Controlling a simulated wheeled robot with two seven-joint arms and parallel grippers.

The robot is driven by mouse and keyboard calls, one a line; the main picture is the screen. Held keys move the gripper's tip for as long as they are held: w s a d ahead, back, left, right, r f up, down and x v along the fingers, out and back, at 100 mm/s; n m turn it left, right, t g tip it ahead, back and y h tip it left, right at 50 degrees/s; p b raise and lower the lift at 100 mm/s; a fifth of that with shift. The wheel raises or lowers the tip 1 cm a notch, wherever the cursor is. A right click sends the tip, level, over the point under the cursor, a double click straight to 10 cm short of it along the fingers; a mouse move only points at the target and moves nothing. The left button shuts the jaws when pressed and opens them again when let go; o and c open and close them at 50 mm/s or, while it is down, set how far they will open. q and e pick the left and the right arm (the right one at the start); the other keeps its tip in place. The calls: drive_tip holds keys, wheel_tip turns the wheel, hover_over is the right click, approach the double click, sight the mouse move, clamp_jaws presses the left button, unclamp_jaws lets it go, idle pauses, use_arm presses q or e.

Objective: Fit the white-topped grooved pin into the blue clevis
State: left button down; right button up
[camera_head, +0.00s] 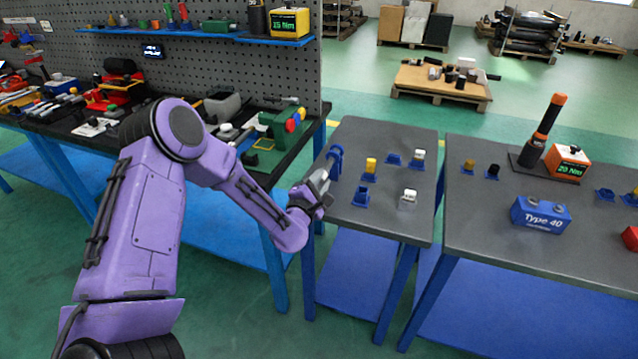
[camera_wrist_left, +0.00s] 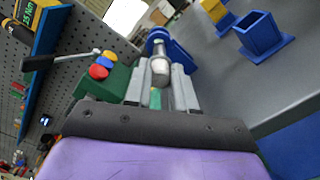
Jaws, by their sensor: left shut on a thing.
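My left gripper (camera_head: 324,190) is at the left edge of the small grey table, beside the upright blue clevis (camera_head: 335,160). In the left wrist view my left gripper (camera_wrist_left: 166,85) is shut on a pin (camera_wrist_left: 160,70) with a pale, whitish-silver rounded end. The blue clevis (camera_wrist_left: 156,36) shows just beyond the pin, in line with it. I cannot tell whether the pin's far end is inside the clevis or only in front of it. The pin's groove is not visible. My right gripper is not in view.
An empty blue holder (camera_head: 361,197) stands close to the right of my gripper; a yellow-topped piece (camera_head: 370,166) is behind it. White-topped pieces (camera_head: 419,157) (camera_head: 408,198) stand farther right. The black workbench (camera_head: 150,135) lies left; the grey table front is clear.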

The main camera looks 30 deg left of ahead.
sight(328, 164)
use_arm(q)
drive_tip(key=shift+b+x, duration=0.7)
drive_tip(key=shift+x, duration=1.45)
drive_tip(key=shift+b+x, duration=0.7)
drive_tip(key=shift+x, duration=0.8)
drive_tip(key=c, duration=0.9)
unclamp_jaws()
drive_tip(key=shift+o, duration=0.2)
drive_tip(key=shift+s, duration=0.15)
drive_tip(key=shift+p+v, duration=0.45)
drive_tip(key=shift+v, duration=1.95)
drive_tip(key=shift+a, duration=0.1)
